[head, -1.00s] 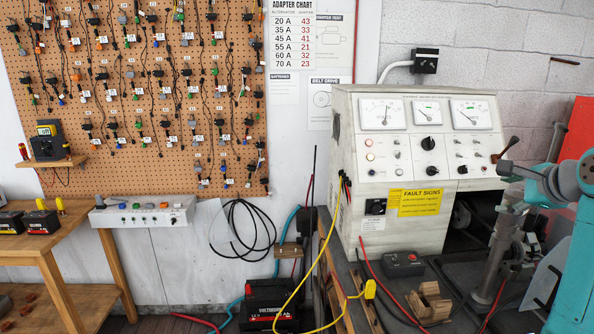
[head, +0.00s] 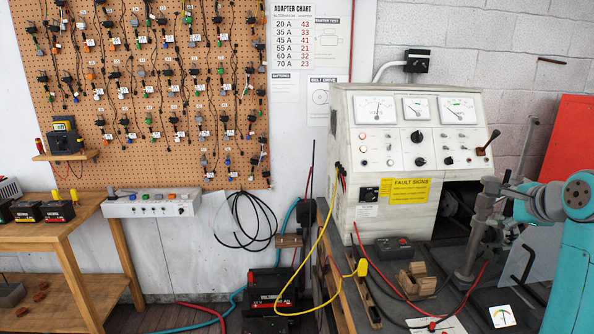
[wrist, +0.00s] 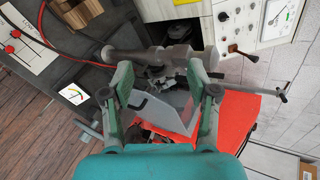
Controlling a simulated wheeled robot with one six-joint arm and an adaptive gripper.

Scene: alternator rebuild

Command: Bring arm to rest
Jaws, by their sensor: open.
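My gripper (wrist: 165,78) is open in the wrist view, with its two green fingers spread apart and nothing held between them. Beyond the fingers are a grey metal clamp stand (wrist: 160,58) and a pale see-through guard plate (wrist: 165,112); I see no contact with either. In the head view my teal arm is at the right edge, beside the clamp stand (head: 470,235). The fingertips cannot be made out clearly there.
A test bench (head: 410,150) with dials stands behind the clamp stand. A red panel (head: 567,140) rises at the right. A wooden block (head: 416,280), cables and a gauge card (head: 502,316) lie on the worktop. Open floor lies left of the worktop.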

